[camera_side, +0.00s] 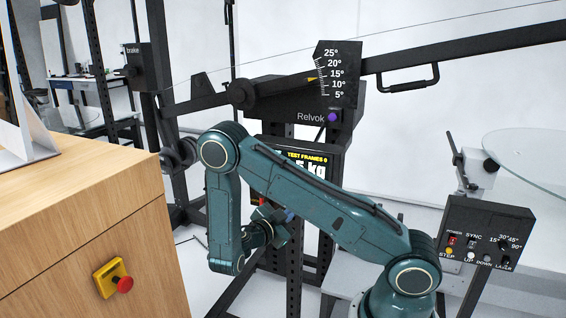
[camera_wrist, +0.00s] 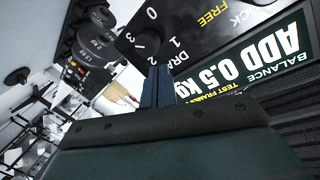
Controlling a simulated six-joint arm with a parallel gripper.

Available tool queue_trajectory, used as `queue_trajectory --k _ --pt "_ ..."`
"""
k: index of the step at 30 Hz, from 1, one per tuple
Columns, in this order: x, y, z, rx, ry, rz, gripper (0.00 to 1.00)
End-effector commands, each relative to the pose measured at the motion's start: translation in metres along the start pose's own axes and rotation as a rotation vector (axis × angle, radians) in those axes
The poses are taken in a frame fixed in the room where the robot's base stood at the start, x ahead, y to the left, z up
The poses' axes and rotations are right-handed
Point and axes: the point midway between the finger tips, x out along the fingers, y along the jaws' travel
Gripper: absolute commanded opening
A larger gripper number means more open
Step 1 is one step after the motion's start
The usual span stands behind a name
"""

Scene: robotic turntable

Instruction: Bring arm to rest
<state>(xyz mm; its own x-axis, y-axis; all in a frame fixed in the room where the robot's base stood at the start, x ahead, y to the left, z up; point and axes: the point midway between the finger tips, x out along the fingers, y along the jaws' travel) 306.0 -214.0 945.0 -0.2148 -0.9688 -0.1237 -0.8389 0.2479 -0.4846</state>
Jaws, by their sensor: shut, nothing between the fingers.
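My teal arm stands bent in the side view, with its elbow high and its forearm hanging down on the left. My gripper (camera_wrist: 158,72) is at the lower middle of the wrist view. Its two dark blue fingers are together with nothing between them. They point toward a dark panel with a dial (camera_wrist: 147,44) marked 0, 1, 2; I cannot tell whether they touch it. In the side view the gripper is partly hidden behind my arm, in front of the dark stand.
A display (camera_wrist: 245,75) reading "ADD 0.5 kg" is close by the gripper. The angle scale (camera_side: 338,75) and black boom (camera_side: 460,50) are above my arm. A wooden cabinet (camera_side: 80,230) with a red stop button (camera_side: 125,285) stands left. A control box (camera_side: 487,240) is right.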

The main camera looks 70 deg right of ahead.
Motion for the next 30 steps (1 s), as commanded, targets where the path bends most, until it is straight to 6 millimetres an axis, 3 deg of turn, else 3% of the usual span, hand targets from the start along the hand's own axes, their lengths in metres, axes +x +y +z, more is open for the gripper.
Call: queue_trajectory --k 16,30 --pt "-0.004 -0.002 -0.01 -0.062 -0.072 0.068 0.0" --pt "-0.03 -0.005 -0.042 -0.33 -0.412 0.196 0.0"
